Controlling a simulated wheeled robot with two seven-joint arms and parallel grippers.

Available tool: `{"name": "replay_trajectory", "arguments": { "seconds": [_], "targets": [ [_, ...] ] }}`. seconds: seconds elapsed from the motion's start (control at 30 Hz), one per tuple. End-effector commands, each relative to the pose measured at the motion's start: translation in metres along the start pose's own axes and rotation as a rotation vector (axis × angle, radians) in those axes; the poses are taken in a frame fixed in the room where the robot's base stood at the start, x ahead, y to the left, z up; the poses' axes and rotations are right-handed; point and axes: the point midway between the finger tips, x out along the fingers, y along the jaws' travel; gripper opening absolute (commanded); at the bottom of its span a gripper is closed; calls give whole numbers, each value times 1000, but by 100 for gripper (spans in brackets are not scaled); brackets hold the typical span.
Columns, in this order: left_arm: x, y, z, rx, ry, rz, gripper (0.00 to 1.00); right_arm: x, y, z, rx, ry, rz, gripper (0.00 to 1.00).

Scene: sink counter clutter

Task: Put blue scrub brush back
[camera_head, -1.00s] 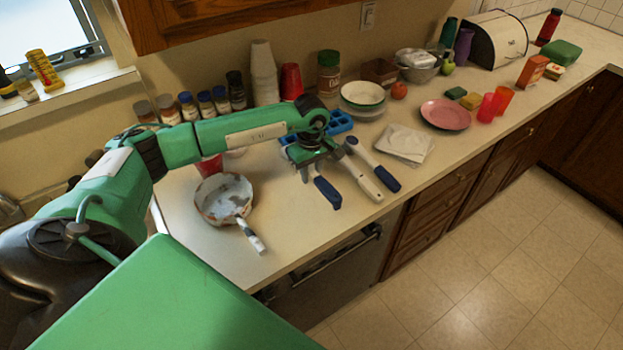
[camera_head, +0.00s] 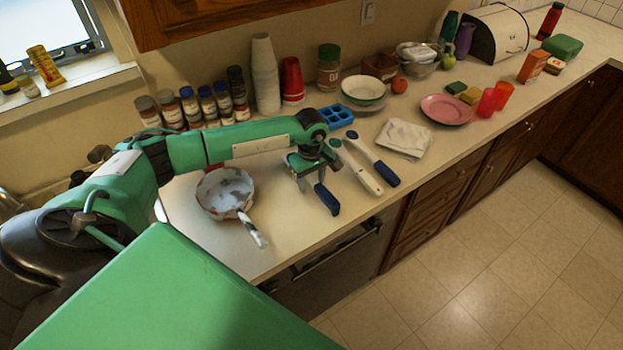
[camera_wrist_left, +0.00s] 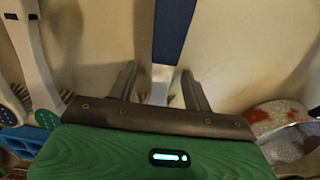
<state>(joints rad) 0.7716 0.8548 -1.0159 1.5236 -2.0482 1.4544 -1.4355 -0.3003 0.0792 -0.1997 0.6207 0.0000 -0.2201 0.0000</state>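A brush with a blue handle (camera_head: 327,200) lies on the counter, its far end hidden under my left gripper (camera_head: 306,177). In the left wrist view, the blue handle (camera_wrist_left: 174,32) and a pale neck (camera_wrist_left: 160,82) run between the two fingers of the left gripper (camera_wrist_left: 163,80). The fingers stand apart with gaps on both sides of the neck. To the right lie a white-handled brush (camera_head: 362,172) and another blue-handled brush (camera_head: 376,162). My right gripper is not in view.
A blue compartment holder (camera_head: 335,116) stands behind the brushes. A stained pan (camera_head: 224,190) is left of the gripper, its handle pointing to the counter edge. A folded cloth (camera_head: 404,137), bowl (camera_head: 363,88) and pink plate (camera_head: 446,108) are to the right. Jars and cups line the wall.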

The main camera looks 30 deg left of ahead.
Motion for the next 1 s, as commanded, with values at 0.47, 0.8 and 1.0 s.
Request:
{"name": "replay_trajectory", "arguments": {
  "seconds": [0.47,0.8,1.0],
  "targets": [
    [-22,1,-1,2,2,5,50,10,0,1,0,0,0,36],
    [-94,1,-1,0,2,5,50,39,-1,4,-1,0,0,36],
    [-118,0,0,0,2,2,50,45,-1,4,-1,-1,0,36]
  ]
}}
